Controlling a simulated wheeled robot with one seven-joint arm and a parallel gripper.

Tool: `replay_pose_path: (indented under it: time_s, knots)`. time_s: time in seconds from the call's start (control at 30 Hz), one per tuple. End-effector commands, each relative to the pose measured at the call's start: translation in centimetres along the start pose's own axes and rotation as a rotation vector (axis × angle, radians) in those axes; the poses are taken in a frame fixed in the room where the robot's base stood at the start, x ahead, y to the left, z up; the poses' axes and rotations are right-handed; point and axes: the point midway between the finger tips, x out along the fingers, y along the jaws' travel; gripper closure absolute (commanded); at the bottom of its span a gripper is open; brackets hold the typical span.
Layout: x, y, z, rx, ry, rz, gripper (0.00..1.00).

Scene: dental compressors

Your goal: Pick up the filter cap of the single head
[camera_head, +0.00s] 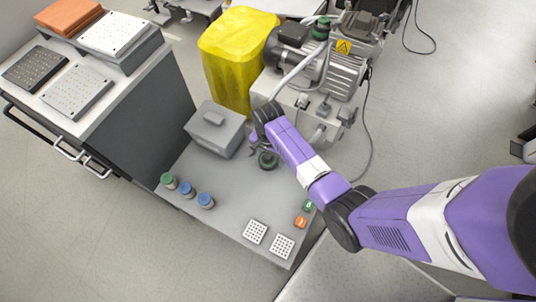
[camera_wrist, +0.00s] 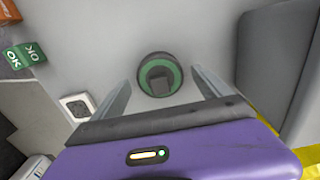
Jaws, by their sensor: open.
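A round black cap with a green ring and a raised dark centre lies on the grey table (camera_head: 232,215), near its right edge, in the head view (camera_head: 268,161). It shows whole in the wrist view (camera_wrist: 160,75). My gripper (camera_wrist: 162,80) is open and empty, its two fingers on either side of the cap in that view; whether they are down at its height I cannot tell. In the head view my gripper (camera_head: 257,146) is by the cap, partly hidden by my arm. A compressor (camera_head: 325,70) with a green-topped part (camera_head: 322,27) stands behind.
A grey box (camera_head: 215,130) stands left of the cap. One green-lidded jar (camera_head: 168,181) and two blue-lidded jars (camera_head: 205,200) stand front left. Two white perforated blocks (camera_head: 255,232), a green OK block (camera_head: 308,206) and an orange block (camera_head: 300,221) lie in front. A yellow bin (camera_head: 230,80) stands behind.

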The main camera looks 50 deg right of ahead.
Motion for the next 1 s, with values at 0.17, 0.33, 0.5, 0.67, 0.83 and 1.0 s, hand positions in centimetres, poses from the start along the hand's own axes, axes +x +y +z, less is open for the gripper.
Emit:
replay_pose_path:
  time_s: [0.17,0.33,0.5,0.67,0.83,1.0]
  knots:
    - [0.0,0.0,0.0,0.000,0.000,0.000,0.12]
    - [0.0,0.0,0.0,-0.001,0.000,0.000,0.44]
    - [0.0,0.0,0.0,-0.001,0.000,0.000,0.77]
    - [0.0,0.0,0.0,-0.001,0.000,0.000,0.77]
    - [-0.4,0.0,0.0,-0.001,0.000,0.000,0.77]
    - [-2.1,-0.1,0.0,-0.001,0.001,-0.002,0.77]
